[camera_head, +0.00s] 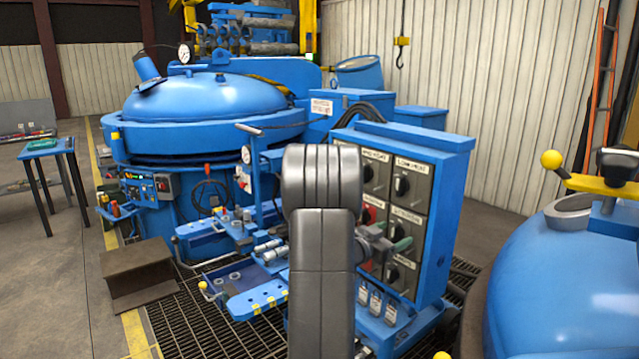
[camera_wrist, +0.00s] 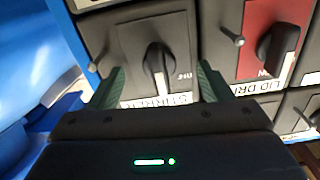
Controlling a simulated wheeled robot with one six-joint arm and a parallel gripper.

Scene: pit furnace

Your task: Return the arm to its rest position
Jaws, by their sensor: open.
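My gripper (camera_wrist: 158,82) is open in the wrist view, with its two green fingers on either side of a black knob (camera_wrist: 156,60) on the plate marked STIRRER. The knob lies between the fingers, with gaps on both sides and nothing held. In the head view my gripper (camera_head: 398,246) shows partly to the right of my grey arm (camera_head: 321,250), in front of the blue control cabinet (camera_head: 432,240). My arm hides part of the cabinet's left side. Whether the fingers touch the plate cannot be told.
A red LID DRIVE plate (camera_wrist: 272,35) with its knob sits right of the STIRRER plate. The blue furnace (camera_head: 205,100) stands behind left. A blue vessel (camera_head: 560,270) is at right. A bench with fittings (camera_head: 245,300) lies left of my arm. Floor is open at far left.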

